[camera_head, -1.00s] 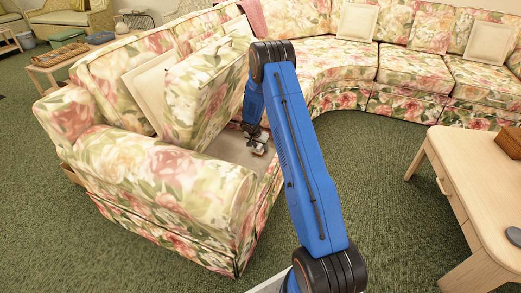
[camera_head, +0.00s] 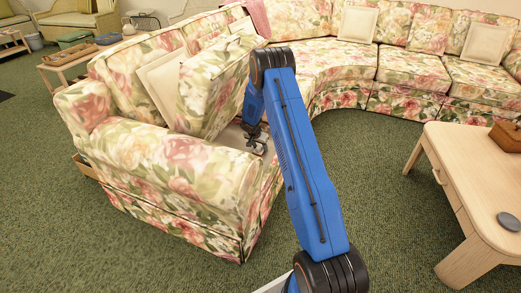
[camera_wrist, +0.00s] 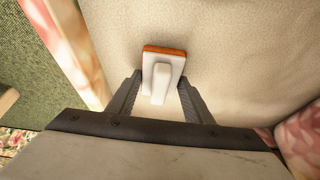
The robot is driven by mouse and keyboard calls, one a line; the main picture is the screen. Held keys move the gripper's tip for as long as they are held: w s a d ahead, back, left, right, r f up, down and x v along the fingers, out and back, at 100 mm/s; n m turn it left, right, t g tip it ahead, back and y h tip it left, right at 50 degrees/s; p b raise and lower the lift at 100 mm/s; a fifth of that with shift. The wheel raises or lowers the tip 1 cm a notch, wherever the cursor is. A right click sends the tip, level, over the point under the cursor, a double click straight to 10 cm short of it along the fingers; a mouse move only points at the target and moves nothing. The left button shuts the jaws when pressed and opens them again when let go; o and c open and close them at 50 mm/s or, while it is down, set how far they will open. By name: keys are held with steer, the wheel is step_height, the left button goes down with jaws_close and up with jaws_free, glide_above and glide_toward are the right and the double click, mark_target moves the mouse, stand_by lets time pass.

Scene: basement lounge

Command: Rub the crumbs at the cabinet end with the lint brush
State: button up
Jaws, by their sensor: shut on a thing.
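The lint brush (camera_wrist: 163,72) has a white body and handle with an orange-brown edge. My gripper (camera_wrist: 156,88) is shut on its handle, one dark finger on each side. In the wrist view the brush is over the beige seat deck (camera_wrist: 225,50); I cannot tell whether it touches. In the head view my gripper (camera_head: 257,146) is low in the seat opening of the floral sofa (camera_head: 185,165), behind its near arm. A seat cushion (camera_head: 212,85) stands tilted up beside it. I cannot make out any crumbs; the brush may hide some.
A pale wooden table with drawers (camera_head: 465,165) stands at the right, carrying a brown box (camera_head: 507,136) and a grey disc (camera_head: 510,221). The curved sofa section (camera_head: 335,60) runs behind. Green carpet (camera_head: 375,160) lies open between sofa and table.

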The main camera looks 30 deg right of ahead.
steer(key=shift+s, duration=0.15)
steer(key=shift+r, duration=3.65)
